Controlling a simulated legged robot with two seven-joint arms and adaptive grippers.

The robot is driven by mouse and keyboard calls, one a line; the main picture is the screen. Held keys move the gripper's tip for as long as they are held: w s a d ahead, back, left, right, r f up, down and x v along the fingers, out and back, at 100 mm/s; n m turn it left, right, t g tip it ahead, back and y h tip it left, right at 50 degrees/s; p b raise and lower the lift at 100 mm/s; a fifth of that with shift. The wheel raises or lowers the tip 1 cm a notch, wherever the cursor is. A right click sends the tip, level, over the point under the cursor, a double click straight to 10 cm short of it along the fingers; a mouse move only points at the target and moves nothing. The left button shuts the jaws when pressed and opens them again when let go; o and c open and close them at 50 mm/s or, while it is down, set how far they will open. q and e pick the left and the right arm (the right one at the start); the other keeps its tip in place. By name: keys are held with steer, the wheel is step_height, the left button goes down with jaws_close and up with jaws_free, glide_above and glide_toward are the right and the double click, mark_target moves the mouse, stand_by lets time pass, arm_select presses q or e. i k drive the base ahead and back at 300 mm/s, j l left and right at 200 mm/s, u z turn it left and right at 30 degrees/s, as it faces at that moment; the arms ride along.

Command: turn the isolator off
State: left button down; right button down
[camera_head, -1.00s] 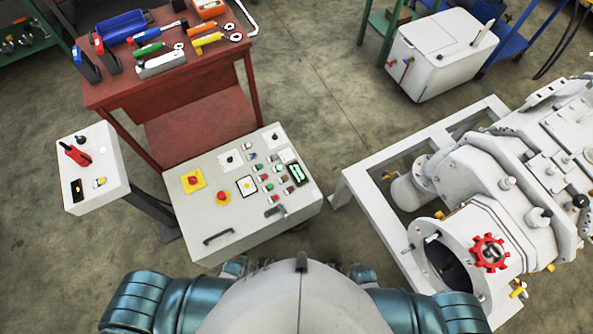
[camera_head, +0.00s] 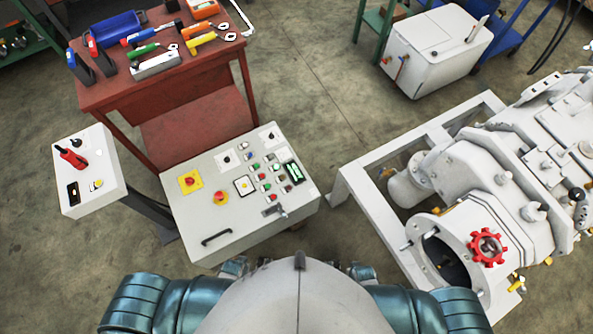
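The white control panel (camera_head: 250,225) stands in front of me, left of the middle. On it are a red rotary knob on a yellow square plate (camera_head: 190,181) and a round red button on a yellow disc (camera_head: 221,198). A small white box (camera_head: 105,180) on a dark post stands left of the panel and carries a red lever handle (camera_head: 72,158). No label tells me which of these is the isolator. My two teal arms show at the bottom edge, bent beside my body. My grippers cannot be made out, and nothing touches the panel or box.
A red-brown workbench (camera_head: 190,90) with tools stands behind the panel. A large grey machine (camera_head: 500,180) on a white frame (camera_head: 360,200) is at the right, with a red handwheel (camera_head: 488,248). A white tank (camera_head: 435,50) stands at the back. The floor between is clear.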

mark_target(190, 180)
steer(key=u, duration=1.45)
